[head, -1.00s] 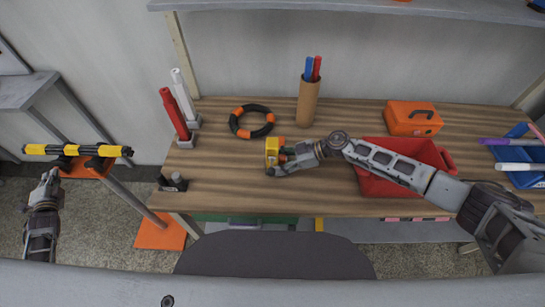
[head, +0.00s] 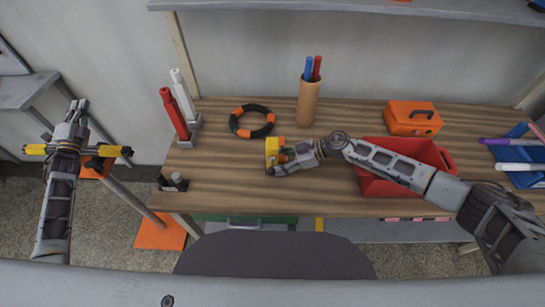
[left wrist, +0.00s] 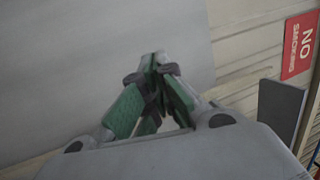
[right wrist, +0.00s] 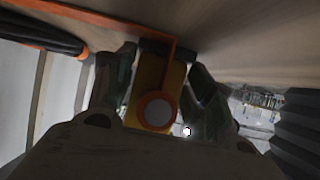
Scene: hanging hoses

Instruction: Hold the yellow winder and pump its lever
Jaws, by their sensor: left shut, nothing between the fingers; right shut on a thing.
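The yellow winder (head: 273,150) is at the near middle of the wooden table. My right gripper (head: 283,156) is shut on it. In the right wrist view the winder (right wrist: 147,84), with a round white and orange part on it, sits between the fingers of the right gripper (right wrist: 160,75). I cannot make out its lever clearly.
A yellow and black bar (head: 111,151) on an orange stand is at the left, behind my left arm. Red and white holders (head: 174,113), a ring (head: 252,121), a cardboard tube (head: 311,103), a red bin (head: 437,155) and an orange toolbox (head: 412,118) stand on the table (head: 215,190).

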